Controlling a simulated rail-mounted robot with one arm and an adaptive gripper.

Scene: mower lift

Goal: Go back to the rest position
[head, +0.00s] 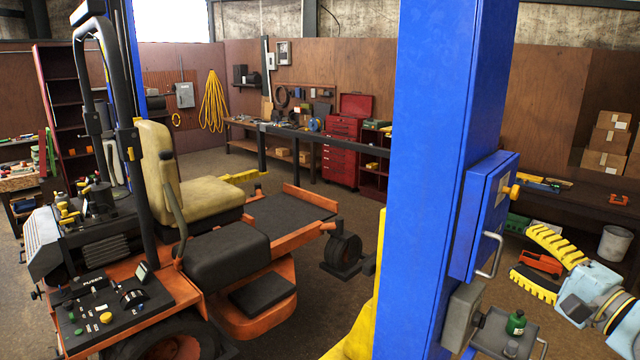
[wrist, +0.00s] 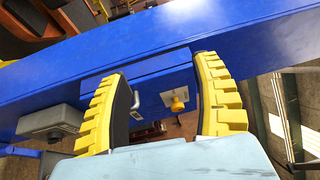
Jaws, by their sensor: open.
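My gripper (head: 538,262) has two yellow ribbed fingers and a pale blue body, and is at the lower right in the head view. Its fingers are spread apart with nothing between them. The gripper also shows in the wrist view (wrist: 168,95), with the blue lift post behind it. The blue lift post (head: 432,170) stands upright just left of my gripper in the head view. A blue control box (head: 484,218) with a yellow knob (head: 511,192) and a metal handle is on the post's right side. The fingers are apart from the box in the head view.
An orange mower (head: 262,300) with a beige seat stands left of the post. A grey box (head: 462,318) and a small shelf with a green canister (head: 516,323) are at the post's lower right. Behind are a workbench, a red tool chest (head: 342,150), cardboard boxes (head: 606,140) and a white bucket (head: 614,243).

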